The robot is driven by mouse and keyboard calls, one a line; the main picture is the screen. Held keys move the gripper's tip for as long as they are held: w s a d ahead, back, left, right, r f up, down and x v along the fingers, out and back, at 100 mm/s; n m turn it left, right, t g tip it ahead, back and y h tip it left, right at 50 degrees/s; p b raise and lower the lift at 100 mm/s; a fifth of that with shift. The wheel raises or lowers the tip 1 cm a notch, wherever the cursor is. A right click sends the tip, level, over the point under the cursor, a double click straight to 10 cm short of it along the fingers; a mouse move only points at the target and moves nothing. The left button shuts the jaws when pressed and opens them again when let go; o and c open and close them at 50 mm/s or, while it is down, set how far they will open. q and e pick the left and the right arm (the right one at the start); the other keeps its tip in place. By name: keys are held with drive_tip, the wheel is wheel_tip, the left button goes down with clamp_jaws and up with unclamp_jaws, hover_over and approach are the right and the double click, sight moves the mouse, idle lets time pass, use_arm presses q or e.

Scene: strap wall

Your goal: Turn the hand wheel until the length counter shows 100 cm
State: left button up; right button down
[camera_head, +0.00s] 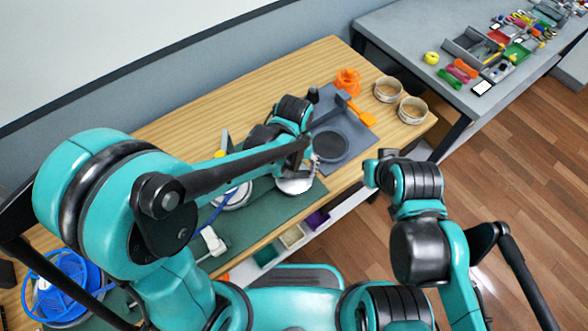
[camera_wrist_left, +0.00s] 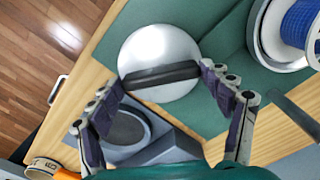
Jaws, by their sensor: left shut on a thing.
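A round silver disc with a black bar across it, which looks like the hand wheel (camera_wrist_left: 150,50), lies over the green mat in the left wrist view. In the head view it shows as a pale round thing (camera_head: 294,186), partly covered by my left gripper. My left gripper (camera_wrist_left: 165,95) is shut on the black bar, with one finger at each end. My right gripper (camera_head: 372,172) hangs off the bench's front edge; its fingers are too hidden to tell their state. A blue strap spool (camera_wrist_left: 302,22) stands beside the wheel. I cannot make out a length counter or its reading.
A grey tray with a dark round recess (camera_head: 330,146) lies right of the wheel. An orange part (camera_head: 347,80) and two round tins (camera_head: 388,89) stand farther right on the wooden bench (camera_head: 250,100). A blue reel (camera_head: 62,290) is at far left.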

use_arm(q)
drive_tip(key=m, duration=1.1)
drive_tip(key=shift+m, duration=0.4)
drive_tip(key=m, duration=1.1)
drive_tip(key=shift+b, duration=0.3)
drive_tip(key=shift+m, duration=0.4)
drive_tip(key=o, duration=1.2)
drive_tip(key=shift+c, duration=0.2)
wheel_tip(320, 180, up, 12)
